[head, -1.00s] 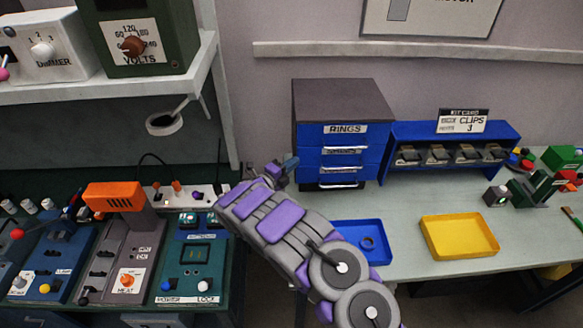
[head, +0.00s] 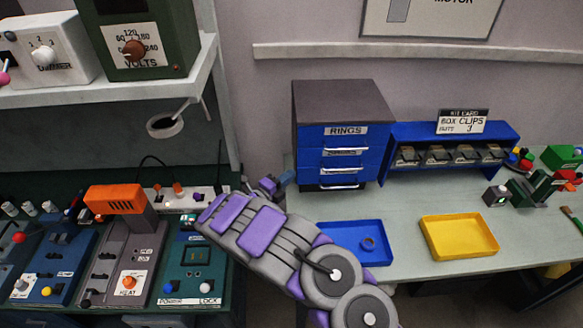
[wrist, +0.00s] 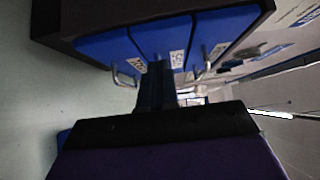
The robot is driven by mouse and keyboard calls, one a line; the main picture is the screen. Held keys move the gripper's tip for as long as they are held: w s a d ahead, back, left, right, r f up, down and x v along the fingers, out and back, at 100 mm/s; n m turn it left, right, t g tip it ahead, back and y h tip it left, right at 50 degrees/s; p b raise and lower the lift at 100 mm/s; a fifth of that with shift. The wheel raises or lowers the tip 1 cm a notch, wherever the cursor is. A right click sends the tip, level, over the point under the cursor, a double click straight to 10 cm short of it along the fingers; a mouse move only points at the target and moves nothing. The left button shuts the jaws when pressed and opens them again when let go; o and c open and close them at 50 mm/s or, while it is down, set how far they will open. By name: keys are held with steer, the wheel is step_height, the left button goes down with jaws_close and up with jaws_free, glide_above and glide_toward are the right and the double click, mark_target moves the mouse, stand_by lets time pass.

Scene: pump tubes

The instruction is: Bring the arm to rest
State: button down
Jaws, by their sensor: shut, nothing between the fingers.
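My gripper (head: 281,183) is at the end of my grey and purple arm, in front of the lower left of the blue drawer cabinet. It is shut and empty. In the wrist view its dark shut fingers (wrist: 157,85) point toward the blue drawer cabinet (wrist: 165,42), which appears turned, with its handles near the fingertips. I cannot tell how far apart they are. In the head view the cabinet (head: 308,145) has a RINGS label, and all its drawers look closed.
A blue tray (head: 335,230) with a ring lies right of my arm. A yellow tray (head: 458,237) stands further right. A clip rack (head: 455,132) stands behind. Control boxes (head: 125,255) fill the left bench, below a shelf (head: 150,90). The bench between cabinet and trays is clear.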

steer(key=v, duration=0.7)
steer(key=shift+s, duration=0.25)
steer(key=s+d+r+m+g+h+b, duration=0.1)
steer(key=s+d+r+m+g+h, duration=0.1)
steer(key=s+d+r+m+g, duration=0.55)
steer(key=s+d+r+m+g+h+b, duration=0.1)
steer(key=d+r+m+g, duration=0.3)
steer(key=d+m, duration=0.75)
steer(key=s+d+r+m+g+y+b, duration=0.25)
steer(key=s+d+m, duration=0.25)
steer(key=s+d, duration=0.3)
steer(key=s+f+m+g+y+b, duration=0.15)
steer(key=s+m+y, duration=0.45)
steer(key=s+m, duration=0.8)
steer(key=s+a+f+m+y+b, duration=0.2)
steer(key=s+a+m+y, duration=0.5)
steer(key=s+a, duration=0.4)
steer(key=s+t, duration=0.1)
steer(key=s, duration=0.3)
steer(key=shift+f, duration=0.35)
